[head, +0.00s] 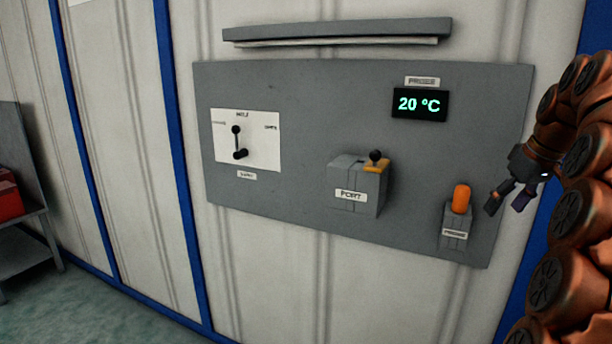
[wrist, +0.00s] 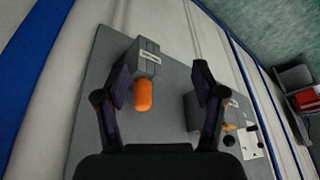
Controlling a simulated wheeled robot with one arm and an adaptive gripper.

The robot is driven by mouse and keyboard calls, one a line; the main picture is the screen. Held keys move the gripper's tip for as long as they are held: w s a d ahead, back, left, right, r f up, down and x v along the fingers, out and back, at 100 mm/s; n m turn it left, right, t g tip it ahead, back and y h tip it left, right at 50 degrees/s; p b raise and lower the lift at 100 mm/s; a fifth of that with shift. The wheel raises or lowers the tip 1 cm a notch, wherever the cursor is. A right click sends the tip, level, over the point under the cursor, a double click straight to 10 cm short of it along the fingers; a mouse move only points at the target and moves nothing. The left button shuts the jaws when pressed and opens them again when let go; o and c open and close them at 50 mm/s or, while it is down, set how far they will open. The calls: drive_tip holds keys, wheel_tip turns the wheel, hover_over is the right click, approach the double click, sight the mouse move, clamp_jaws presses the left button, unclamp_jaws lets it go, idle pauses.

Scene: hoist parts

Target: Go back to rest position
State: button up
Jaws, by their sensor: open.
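My gripper (head: 507,203) is at the right of the head view, open and empty, just right of the orange handle (head: 461,198). The handle stands upright on a small grey labelled base (head: 454,232) at the panel's lower right. In the wrist view, my gripper (wrist: 162,78) has its two dark fingers spread. The orange handle (wrist: 143,95) shows between them in the picture, nearer the left finger, with no visible grip on it. The grey panel (head: 300,90) is fixed to the wall.
A grey port box (head: 352,190) with a black-knobbed lever on a yellow plate sits mid-panel. A white plate (head: 262,150) with a black lever is at left. A display (head: 420,104) reads 20 °C. A red box (head: 10,200) rests on a bench at far left.

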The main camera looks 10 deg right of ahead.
drive_tip(key=s+a+f+g, duration=0.1)
drive_tip(key=s+a+f, duration=0.15)
drive_tip(key=a, duration=0.55)
drive_tip(key=s+a+f+g, duration=0.1)
drive_tip(key=s+a+f, duration=0.15)
drive_tip(key=a, duration=0.55)
drive_tip(key=s+a+f+g, duration=0.1)
drive_tip(key=a+f, duration=0.3)
drive_tip(key=a, duration=0.4)
drive_tip(key=s+a+f+g, duration=0.1)
drive_tip(key=s+a+f, duration=0.4)
drive_tip(key=s, duration=0.6)
drive_tip(key=s+a+f+g, duration=0.1)
drive_tip(key=s+a+f, duration=0.3)
drive_tip(key=s+f, duration=0.5)
drive_tip(key=shift+s+a+f+g+h+p, duration=0.3)
drive_tip(key=shift+s+a+g+p, duration=0.1)
drive_tip(key=shift+s, duration=0.55)
drive_tip(key=shift+c, duration=0.4)
